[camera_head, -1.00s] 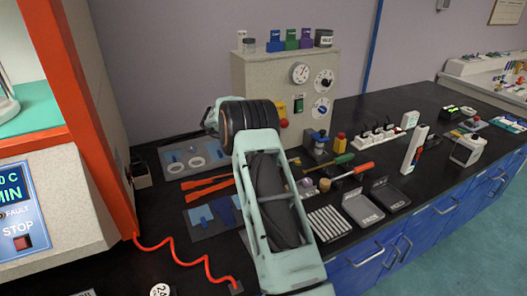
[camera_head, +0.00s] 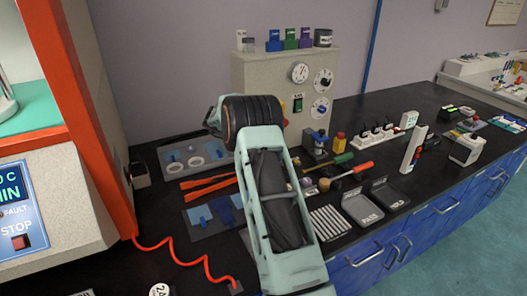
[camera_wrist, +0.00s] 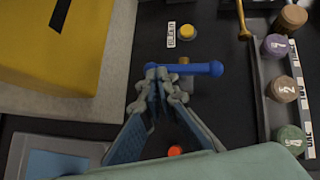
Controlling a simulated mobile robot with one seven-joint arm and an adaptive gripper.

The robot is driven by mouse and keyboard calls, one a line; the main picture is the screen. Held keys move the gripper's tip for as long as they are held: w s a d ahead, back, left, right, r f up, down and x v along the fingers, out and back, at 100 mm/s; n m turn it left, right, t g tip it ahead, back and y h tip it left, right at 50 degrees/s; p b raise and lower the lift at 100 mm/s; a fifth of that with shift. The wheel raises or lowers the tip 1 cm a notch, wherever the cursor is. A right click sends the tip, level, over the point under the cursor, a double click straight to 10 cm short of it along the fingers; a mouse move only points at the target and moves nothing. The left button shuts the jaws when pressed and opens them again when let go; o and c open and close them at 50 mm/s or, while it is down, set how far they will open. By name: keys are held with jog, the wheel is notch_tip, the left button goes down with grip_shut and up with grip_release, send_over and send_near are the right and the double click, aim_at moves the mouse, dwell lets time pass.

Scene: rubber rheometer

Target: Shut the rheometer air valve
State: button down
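In the wrist view, a blue bar handle (camera_wrist: 207,69) lies crosswise on a small brass-coloured stem (camera_wrist: 183,61); it looks like the air valve lever. My gripper (camera_wrist: 160,74) is at the left part of this handle. Its two fingers come together at the tips and look shut, with no clear gap between them. The fingers cover part of the bar's left half, and I cannot tell whether they touch it. In the head view my arm hides the gripper and the valve. The rheometer (camera_head: 45,150) stands at the left with its orange frame.
A yellow button (camera_wrist: 187,32) with a label is beyond the handle, and a red button (camera_wrist: 175,151) is below. A rack (camera_wrist: 262,105) of several round containers stands at the right. A gauge cabinet (camera_head: 262,72) stands behind my arm, among trays and tools on the black bench.

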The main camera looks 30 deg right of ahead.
jog(key=v, duration=1.2)
jog(key=shift+w+a, duration=0.1)
